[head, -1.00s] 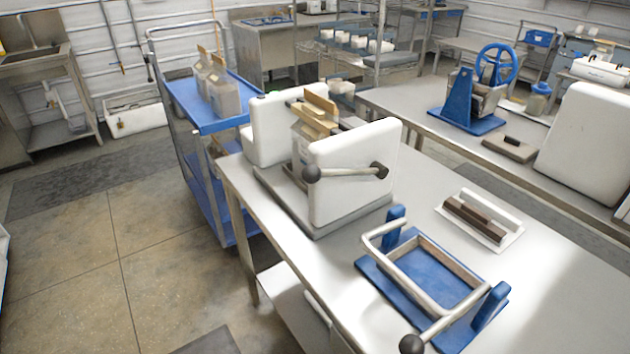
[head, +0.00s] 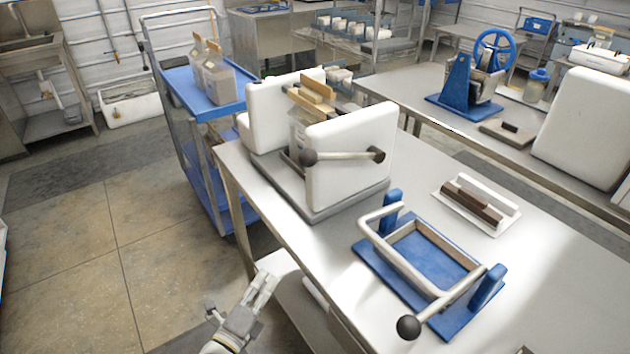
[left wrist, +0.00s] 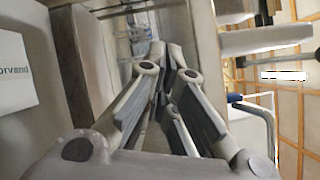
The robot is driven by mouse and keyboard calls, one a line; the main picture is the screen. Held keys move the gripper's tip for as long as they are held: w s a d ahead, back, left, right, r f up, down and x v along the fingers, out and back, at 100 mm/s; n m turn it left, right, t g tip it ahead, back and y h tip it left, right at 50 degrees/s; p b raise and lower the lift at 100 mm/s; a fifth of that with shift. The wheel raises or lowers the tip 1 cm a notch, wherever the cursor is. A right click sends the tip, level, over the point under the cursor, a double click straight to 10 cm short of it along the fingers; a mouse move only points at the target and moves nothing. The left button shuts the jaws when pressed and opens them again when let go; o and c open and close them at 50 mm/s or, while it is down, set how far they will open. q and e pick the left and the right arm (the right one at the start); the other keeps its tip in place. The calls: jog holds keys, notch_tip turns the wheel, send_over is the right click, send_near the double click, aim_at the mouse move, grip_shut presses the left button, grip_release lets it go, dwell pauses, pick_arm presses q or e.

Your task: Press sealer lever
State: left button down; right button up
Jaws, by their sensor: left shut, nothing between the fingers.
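A white two-sided machine (head: 345,182) on a grey base stands on the near steel table. A metal lever (head: 345,155) with a dark ball knob (head: 308,157) runs across its front face, nearly level. A filled bag with tan tops (head: 312,100) stands between its white halves. A blue frame press (head: 432,258) beside it has its own bent handle with a dark knob (head: 408,326). My left gripper (head: 266,280) is shut and empty, low at the table's left edge, apart from both levers. Its closed fingers show in the left wrist view (left wrist: 165,65).
A blue cart (head: 205,108) with bags stands behind the near table (head: 545,270). The far table holds a blue-wheeled device (head: 475,80). Floor at left is clear.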

pick_arm(q)
jog(key=d+r+m+h, duration=0.2)
jog(key=r+m+h, duration=0.2)
jog(key=r+m, duration=0.4)
jog(key=s+d+r+m+g+h, duration=0.1)
jog(key=d+r+m+h, duration=0.1)
jog(key=r+m+h, duration=0.2)
notch_tip(320, 180, up, 6)
jog(key=m, duration=0.3)
jog(key=shift+s+d+r+m, duration=0.25)
jog(key=shift+s+d+m, duration=0.05)
jog(key=shift+m, duration=0.1)
jog(key=p, duration=0.5)
send_near(345, 157)
jog(key=w, duration=0.1)
jog(key=shift+w+d+r+p, duration=0.2)
jog(key=shift+w+r+p, duration=0.1)
jog(key=shift+w+r, duration=0.35)
jog(key=shift+s+r, duration=0.1)
